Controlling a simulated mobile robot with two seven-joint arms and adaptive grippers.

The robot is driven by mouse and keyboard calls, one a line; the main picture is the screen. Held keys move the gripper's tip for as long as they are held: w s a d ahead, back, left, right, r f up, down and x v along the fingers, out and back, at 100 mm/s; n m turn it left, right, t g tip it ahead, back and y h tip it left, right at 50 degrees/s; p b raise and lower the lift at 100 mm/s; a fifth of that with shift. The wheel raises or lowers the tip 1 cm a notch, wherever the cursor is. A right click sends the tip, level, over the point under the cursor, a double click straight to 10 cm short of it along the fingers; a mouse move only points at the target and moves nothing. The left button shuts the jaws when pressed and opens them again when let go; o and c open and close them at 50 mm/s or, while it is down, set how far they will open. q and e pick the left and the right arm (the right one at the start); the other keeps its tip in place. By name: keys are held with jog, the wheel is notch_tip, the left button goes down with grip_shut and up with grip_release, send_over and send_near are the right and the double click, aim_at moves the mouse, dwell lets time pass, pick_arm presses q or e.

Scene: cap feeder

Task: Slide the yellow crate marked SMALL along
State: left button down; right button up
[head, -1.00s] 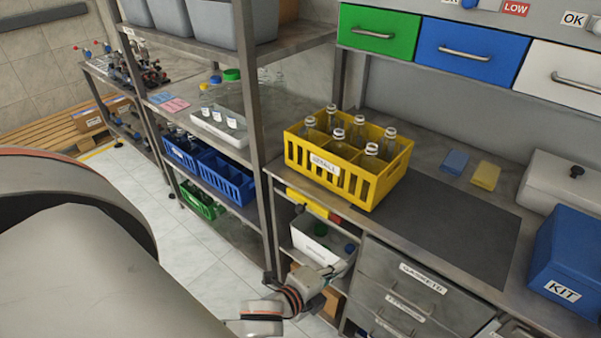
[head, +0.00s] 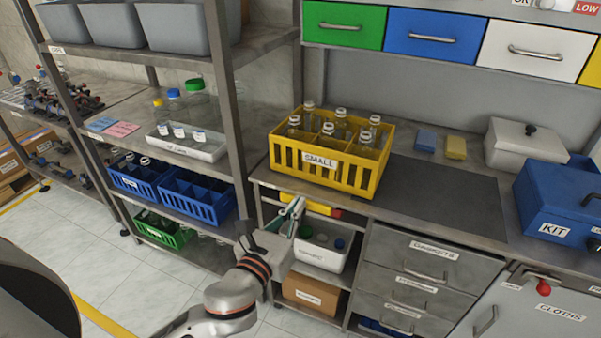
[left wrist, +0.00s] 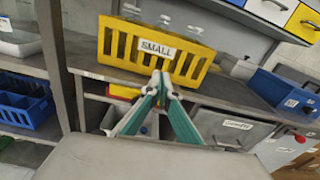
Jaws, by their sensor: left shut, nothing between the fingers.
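The yellow crate marked SMALL (head: 322,178) stands upright on the bench near its left end. It holds several clear bottles with pale caps. My left gripper (head: 296,204) is shut and empty, just below and in front of the crate's front wall in the head view, with a gap to it. In the left wrist view the shut fingertips (left wrist: 159,78) point toward the crate (left wrist: 185,66), just under its label. I cannot tell whether they touch it. My right gripper is not in view.
A dark mat (head: 447,195) lies right of the crate, with clear room on it. Blue and yellow sponges (head: 456,148), a lidded white box (head: 520,148) and a blue KIT box (head: 550,205) stand beyond it. A shelf post (head: 226,110) rises to the left.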

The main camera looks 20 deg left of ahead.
pick_arm(q)
send_near(322, 162)
jog(key=shift+m, duration=0.4)
jog(key=w, duration=0.6)
jog(key=shift+w+d+f, duration=0.15)
jog(key=shift+w+d, duration=0.05)
jog(key=shift+w, duration=0.25)
